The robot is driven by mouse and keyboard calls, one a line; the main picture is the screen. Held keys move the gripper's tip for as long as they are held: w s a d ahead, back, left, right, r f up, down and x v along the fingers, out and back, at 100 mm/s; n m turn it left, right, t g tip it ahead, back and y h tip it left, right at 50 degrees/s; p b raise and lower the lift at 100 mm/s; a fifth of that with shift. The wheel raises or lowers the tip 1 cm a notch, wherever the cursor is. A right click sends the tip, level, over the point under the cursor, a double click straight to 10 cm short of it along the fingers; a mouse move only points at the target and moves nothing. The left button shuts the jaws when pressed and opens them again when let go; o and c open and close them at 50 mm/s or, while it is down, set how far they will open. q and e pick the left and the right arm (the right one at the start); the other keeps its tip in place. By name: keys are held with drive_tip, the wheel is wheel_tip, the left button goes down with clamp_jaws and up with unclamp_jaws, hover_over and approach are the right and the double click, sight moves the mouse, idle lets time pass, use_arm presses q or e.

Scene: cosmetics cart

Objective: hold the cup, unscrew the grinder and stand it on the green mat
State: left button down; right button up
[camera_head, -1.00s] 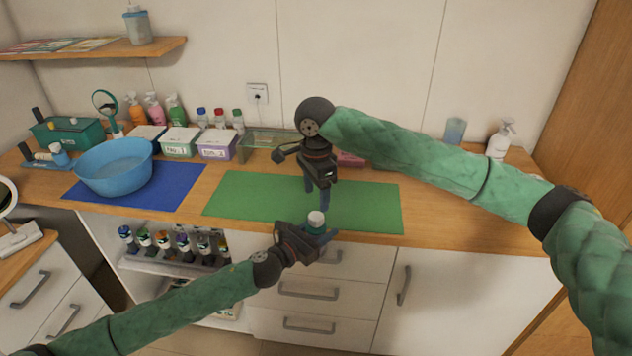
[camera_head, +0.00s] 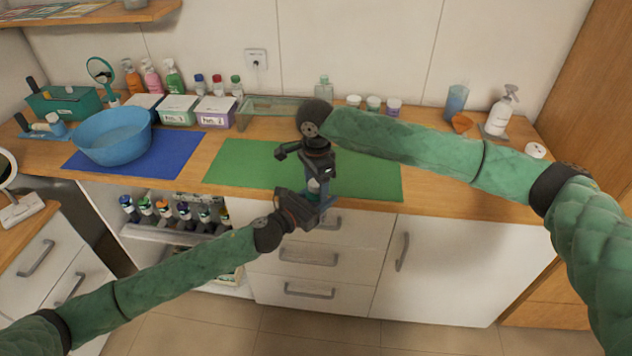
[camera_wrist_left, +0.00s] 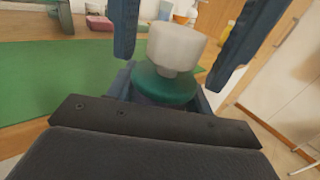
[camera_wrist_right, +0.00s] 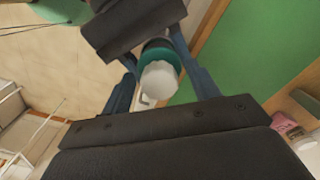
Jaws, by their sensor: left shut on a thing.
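The cup, with a dark green top (camera_wrist_left: 163,87), is upright in my left gripper (camera_head: 317,204), in front of the counter's front edge. The white grinder (camera_wrist_left: 178,46) sits on top of the cup; it also shows in the right wrist view (camera_wrist_right: 160,80). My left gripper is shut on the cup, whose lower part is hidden. My right gripper (camera_head: 316,186) points down from above, its open fingers on both sides of the grinder with gaps visible. The green mat (camera_head: 237,166) lies on the counter behind the grippers, its surface bare.
A blue basin (camera_head: 115,136) stands on a blue mat (camera_head: 180,155) at the left. Boxes, bottles and a clear tray (camera_head: 262,108) line the back. Small jars, a blue cup (camera_head: 456,102) and a pump bottle (camera_head: 501,110) stand at the back right.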

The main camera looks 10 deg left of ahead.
drive_tip(key=c, duration=1.1)
drive_tip(key=n, duration=0.4)
idle(0.3)
drive_tip(key=o, duration=1.1)
drive_tip(key=shift+r, duration=0.1)
